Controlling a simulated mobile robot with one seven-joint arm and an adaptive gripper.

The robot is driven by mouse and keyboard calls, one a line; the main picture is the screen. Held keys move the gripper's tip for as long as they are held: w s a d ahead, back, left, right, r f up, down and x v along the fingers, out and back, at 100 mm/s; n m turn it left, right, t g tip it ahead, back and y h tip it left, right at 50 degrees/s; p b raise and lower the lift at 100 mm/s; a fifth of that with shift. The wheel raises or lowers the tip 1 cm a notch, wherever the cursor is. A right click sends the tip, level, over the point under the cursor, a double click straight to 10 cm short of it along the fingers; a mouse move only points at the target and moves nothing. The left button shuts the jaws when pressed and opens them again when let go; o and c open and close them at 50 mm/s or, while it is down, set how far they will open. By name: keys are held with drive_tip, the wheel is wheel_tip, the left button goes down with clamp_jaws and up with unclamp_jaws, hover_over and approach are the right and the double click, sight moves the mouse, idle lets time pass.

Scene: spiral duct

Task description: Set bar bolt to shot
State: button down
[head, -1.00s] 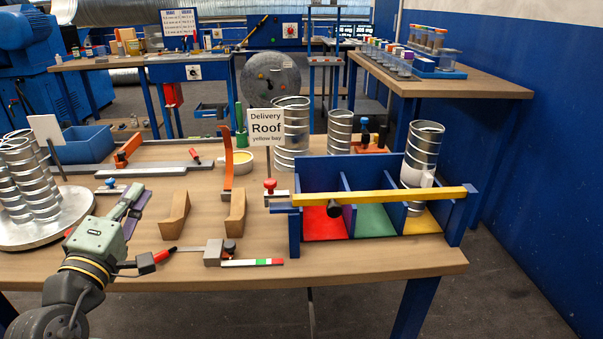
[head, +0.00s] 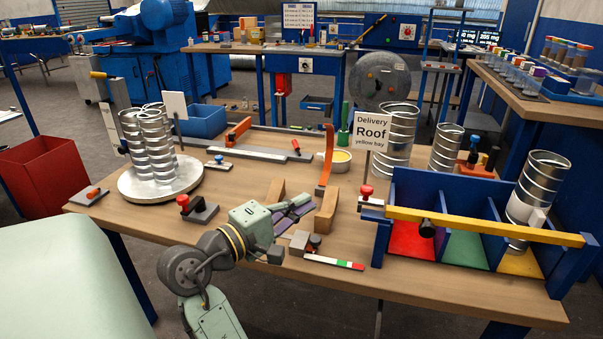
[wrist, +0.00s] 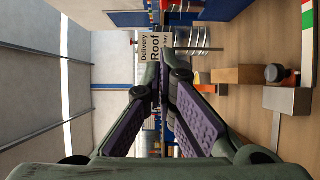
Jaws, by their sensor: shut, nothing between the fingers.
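The yellow bar (head: 480,227) lies across the front of the blue bay box (head: 402,187) at the right. A small pale bolt block with a red knob (head: 366,191) sits at the bar's left end and looks like the bar bolt. My gripper (head: 308,200) is left of the bolt, over the table near two wooden blocks, pointing right. Its purple-padded fingers are shut and empty in the wrist view (wrist: 162,78). I cannot tell the bolt's exact position; in the wrist view the fingers hide that area.
A wooden block (head: 326,211), a grey block with a black knob (head: 304,243) and a striped strip (head: 334,262) lie close to my gripper. The delivery sign (head: 371,132) stands behind the bolt. A metal can (head: 532,200) stands in the yellow bay.

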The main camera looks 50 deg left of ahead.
sight(365, 191)
drive_tip(key=w+d+p, duration=0.2)
drive_tip(key=w, duration=0.7)
drive_tip(key=shift+w+d, duration=0.3)
drive_tip(key=shift+w, duration=0.05)
drive_tip(key=w+d, duration=0.1)
drive_tip(key=w+d+p, duration=0.1)
drive_tip(key=d, duration=0.1)
drive_tip(key=shift+d, duration=0.25)
drive_tip(key=shift+a, duration=0.1)
